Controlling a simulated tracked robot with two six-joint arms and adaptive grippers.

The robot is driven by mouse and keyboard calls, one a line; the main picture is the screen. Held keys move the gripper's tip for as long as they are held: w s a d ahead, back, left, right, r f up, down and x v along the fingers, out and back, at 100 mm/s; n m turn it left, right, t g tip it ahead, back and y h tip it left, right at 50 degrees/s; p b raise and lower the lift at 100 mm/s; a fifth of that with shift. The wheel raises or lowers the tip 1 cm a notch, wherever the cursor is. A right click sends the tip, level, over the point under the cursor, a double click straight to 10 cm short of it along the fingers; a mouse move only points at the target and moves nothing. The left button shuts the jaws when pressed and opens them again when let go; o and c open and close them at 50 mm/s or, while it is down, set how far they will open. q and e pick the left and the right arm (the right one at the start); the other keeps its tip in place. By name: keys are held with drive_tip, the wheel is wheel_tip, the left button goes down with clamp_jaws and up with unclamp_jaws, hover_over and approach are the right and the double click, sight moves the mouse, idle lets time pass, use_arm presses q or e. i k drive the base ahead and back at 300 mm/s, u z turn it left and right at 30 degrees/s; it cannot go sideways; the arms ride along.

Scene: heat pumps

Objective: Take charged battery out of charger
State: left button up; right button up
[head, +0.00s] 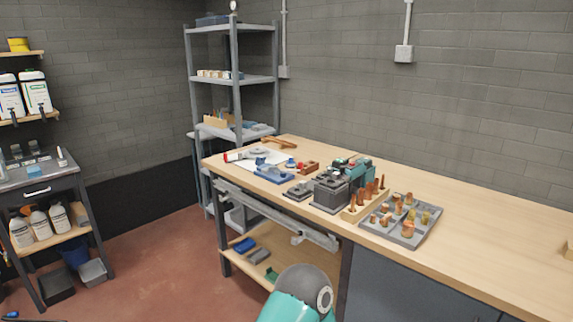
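A dark grey blocky unit (331,191) stands on the wooden workbench near its front edge, and it looks like the charger. A lower dark block (298,191) lies just left of it. I cannot tell at this distance which part is the battery or whether a charge light shows. A teal and black tool (354,170) stands right behind the blocky unit. A teal and grey link of my own arm shows at the bottom middle, below the bench edge. Neither gripper shows.
The workbench (490,215) carries a grey tray (411,236) of copper and brass fittings, a wooden block of copper pieces, and a blue tool (272,174). Its right part is mostly clear. A grey shelf (234,80) stands behind; a cart (40,187) stands left across open floor.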

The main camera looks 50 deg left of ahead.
sight(340, 161)
drive_tip(key=z, duration=1.4)
drive_tip(key=i, duration=0.1)
drive_tip(key=u, duration=2.55)
drive_tip(key=k, duration=0.8)
drive_tip(key=u, duration=0.2)
drive_tip(key=i, duration=0.8)
drive_tip(key=z, duration=0.1)
